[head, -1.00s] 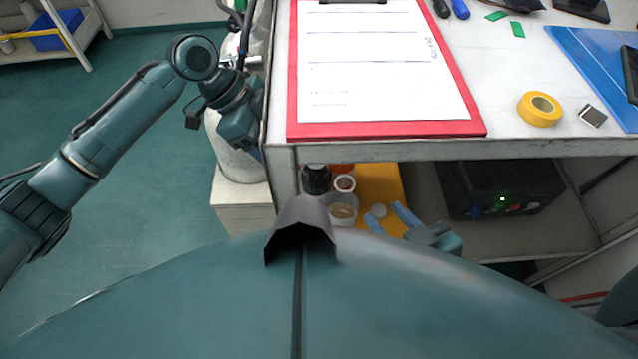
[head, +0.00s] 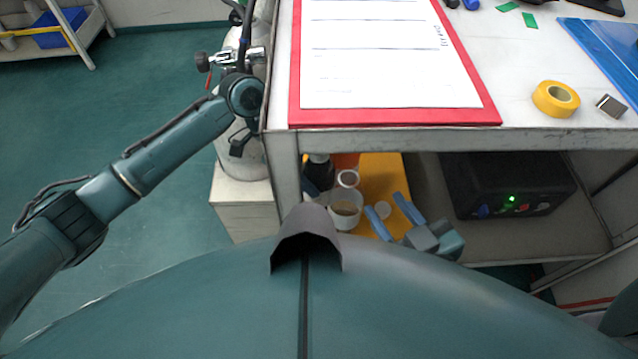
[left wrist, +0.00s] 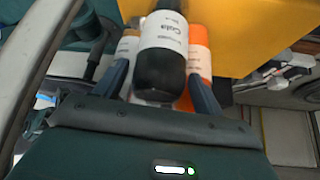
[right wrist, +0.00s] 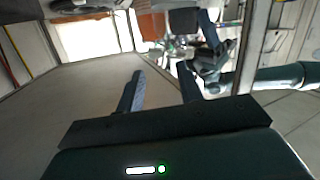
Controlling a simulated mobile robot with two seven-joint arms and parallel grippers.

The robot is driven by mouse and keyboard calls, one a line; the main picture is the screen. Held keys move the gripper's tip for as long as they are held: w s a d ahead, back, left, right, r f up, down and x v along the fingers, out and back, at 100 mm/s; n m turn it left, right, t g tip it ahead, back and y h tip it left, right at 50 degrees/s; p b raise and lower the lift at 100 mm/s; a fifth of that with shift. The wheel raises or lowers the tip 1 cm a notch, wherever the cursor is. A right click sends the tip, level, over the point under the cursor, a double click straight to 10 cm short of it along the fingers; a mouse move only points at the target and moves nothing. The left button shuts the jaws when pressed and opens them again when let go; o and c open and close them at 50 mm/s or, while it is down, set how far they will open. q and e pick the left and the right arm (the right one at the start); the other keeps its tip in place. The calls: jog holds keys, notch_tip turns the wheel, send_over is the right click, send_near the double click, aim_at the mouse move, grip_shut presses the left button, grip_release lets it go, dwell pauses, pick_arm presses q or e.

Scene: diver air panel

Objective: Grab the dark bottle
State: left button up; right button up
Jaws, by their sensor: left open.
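The dark bottle (head: 318,174) stands on the lower shelf, partly hidden under the bench edge in the head view. In the left wrist view the dark bottle (left wrist: 162,65), with a white "Cola" label, lies between the spread fingers of my left gripper (left wrist: 160,85). I cannot tell whether the fingers touch it. In the head view my left gripper is hidden behind the bench. My right gripper (head: 385,203) is low at the shelf front; its fingers (right wrist: 160,85) are apart with nothing between them.
An orange bottle (left wrist: 200,62) stands close beside the dark one. A clear tub (head: 345,212) and a white-lidded jar (head: 348,178) are near it on a yellow surface (head: 375,172). A black box (head: 508,185) sits to the right. The bench top (head: 520,95) overhangs the shelf.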

pick_arm(q)
jog(key=shift+c, duration=0.3)
jog(key=shift+r, duration=0.15)
grip_shut()
